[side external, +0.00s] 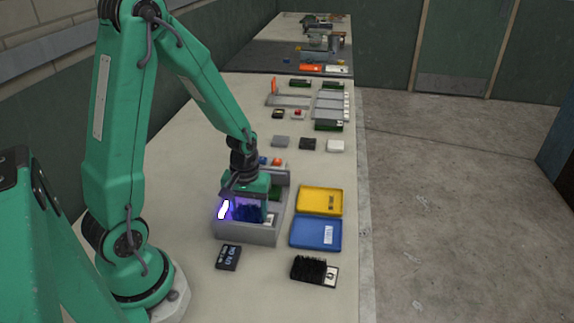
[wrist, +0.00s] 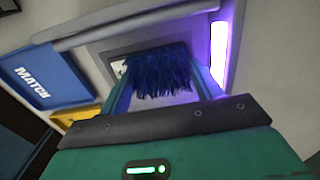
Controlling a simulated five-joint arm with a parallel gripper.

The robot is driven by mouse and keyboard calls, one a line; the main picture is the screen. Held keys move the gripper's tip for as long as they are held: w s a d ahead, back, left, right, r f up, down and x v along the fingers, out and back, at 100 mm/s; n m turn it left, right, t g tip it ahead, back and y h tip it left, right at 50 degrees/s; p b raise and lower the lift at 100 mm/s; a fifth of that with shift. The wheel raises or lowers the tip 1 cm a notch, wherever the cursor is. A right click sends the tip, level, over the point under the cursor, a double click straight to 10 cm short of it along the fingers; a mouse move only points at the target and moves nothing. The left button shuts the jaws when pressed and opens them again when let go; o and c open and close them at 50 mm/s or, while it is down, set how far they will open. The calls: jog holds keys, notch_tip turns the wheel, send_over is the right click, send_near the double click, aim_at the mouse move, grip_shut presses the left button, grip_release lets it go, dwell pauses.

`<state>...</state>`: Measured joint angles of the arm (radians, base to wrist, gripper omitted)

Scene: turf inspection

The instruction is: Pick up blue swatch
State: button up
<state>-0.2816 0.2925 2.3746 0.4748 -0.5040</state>
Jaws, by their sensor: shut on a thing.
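The blue swatch (wrist: 158,72) is a tuft of dark blue bristly turf. My gripper (wrist: 162,92) is shut on it, with a finger at each side of it in the wrist view. In the side external view my gripper (side external: 250,206) is down at the grey open-topped box (side external: 243,232), and the swatch (side external: 247,213) shows dark blue below it. A glowing violet-white lamp (side external: 224,209) stands at the left side of the box. I cannot tell whether the swatch touches the box floor.
A blue tray (side external: 312,245), whose rim reads MATCH in the wrist view, and a yellow tray (side external: 333,190) lie right of the box. A black bristly swatch (side external: 309,269) and a dark labelled block (side external: 228,257) lie in front. Several small blocks stand behind.

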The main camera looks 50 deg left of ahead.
aim_at(249, 210)
jog(key=shift+r, duration=0.1)
jog(key=shift+r, duration=1.95)
jog(key=s+d+r, duration=0.3)
jog(key=d+r, duration=0.4)
jog(key=d, duration=0.4)
jog(key=shift+d, duration=0.15)
jog(key=w+a+r+m, duration=0.1)
jog(key=w+r+m, duration=0.2)
jog(key=w, duration=0.4)
jog(key=w+a+r+m, duration=0.1)
jog(key=w+r+m, duration=0.2)
jog(key=w+m, duration=0.3)
jog(key=shift+w+a+r, duration=0.3)
jog(key=shift+w+a, duration=0.1)
jog(key=shift+w, duration=0.05)
jog(key=shift+s, duration=0.1)
